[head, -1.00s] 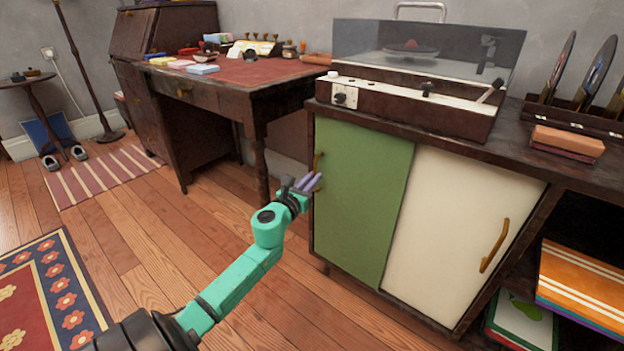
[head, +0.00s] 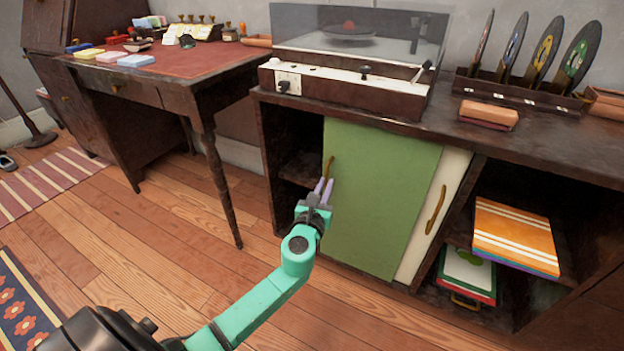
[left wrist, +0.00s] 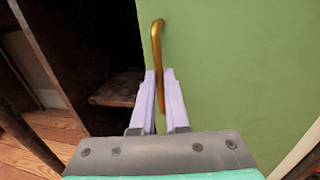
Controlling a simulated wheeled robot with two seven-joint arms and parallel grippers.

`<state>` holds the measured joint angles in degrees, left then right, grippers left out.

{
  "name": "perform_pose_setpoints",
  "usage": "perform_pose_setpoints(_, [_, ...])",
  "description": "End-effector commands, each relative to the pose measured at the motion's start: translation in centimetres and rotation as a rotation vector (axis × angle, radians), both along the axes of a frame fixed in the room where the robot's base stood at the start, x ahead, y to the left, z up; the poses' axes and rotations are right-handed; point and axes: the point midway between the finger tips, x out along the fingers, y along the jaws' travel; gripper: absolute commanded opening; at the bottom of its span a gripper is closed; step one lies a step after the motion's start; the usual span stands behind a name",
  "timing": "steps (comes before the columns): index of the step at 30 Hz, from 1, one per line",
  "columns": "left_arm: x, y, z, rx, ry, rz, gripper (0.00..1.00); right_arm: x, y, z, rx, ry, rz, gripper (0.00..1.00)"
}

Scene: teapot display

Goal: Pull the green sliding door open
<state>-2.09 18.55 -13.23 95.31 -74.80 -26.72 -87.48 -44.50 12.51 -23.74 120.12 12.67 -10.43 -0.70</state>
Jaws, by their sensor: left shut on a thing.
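The green sliding door (head: 378,195) stands to the right in the cabinet's track and covers most of the cream door (head: 438,215). A dark opening with a shelf (head: 300,168) shows to its left. The brass handle (head: 329,166) is upright near the green door's left edge. My left gripper (head: 323,186) is shut on this handle. In the left wrist view, the two pale fingers (left wrist: 161,92) stand on either side of the brass handle (left wrist: 157,45), with the green door (left wrist: 235,70) to the right. My right gripper is not in view.
A record player (head: 345,85) with a clear lid stands on the cabinet top, beside a rack of records (head: 520,92). A desk (head: 165,85) stands at the left. Books (head: 515,240) lie on the open shelves at right. The wood floor before the cabinet is clear.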

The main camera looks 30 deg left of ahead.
Motion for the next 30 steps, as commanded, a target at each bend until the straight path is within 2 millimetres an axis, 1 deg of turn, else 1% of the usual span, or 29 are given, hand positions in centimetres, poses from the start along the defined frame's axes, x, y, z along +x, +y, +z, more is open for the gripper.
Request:
perform_pose_setpoints(3, [0.0,-0.3,-0.1,0.001,0.001,0.0,0.0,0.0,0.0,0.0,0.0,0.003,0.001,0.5])
perform_pose_setpoints(10, [0.0,-0.2,-0.1,0.001,0.002,0.0,0.0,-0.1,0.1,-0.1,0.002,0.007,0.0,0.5])
perform_pose_setpoints(12, [0.0,-0.2,-0.1,0.001,0.002,0.0,0.31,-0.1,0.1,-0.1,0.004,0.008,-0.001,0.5])
perform_pose_setpoints(13, [0.0,-0.2,-0.1,0.001,0.002,0.0,0.42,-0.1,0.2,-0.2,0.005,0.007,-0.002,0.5])
perform_pose_setpoints(21, [0.0,-0.2,-0.1,0.001,0.001,0.0,0.42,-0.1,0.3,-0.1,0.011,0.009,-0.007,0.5])
perform_pose_setpoints(24, [-0.3,-0.3,-0.1,0.002,0.002,0.0,0.42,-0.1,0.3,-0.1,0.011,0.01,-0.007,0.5])
perform_pose_setpoints(26, [-0.9,-0.4,-0.1,0.002,0.003,0.0,0.42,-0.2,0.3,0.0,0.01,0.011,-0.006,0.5])
perform_pose_setpoints(29, [-2.7,-0.8,0.0,0.001,0.004,-0.001,0.42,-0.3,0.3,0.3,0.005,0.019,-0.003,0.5])
perform_pose_setpoints(30, [-3.8,-1.0,-0.1,0.002,0.007,-0.001,0.42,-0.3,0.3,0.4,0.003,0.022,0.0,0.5])
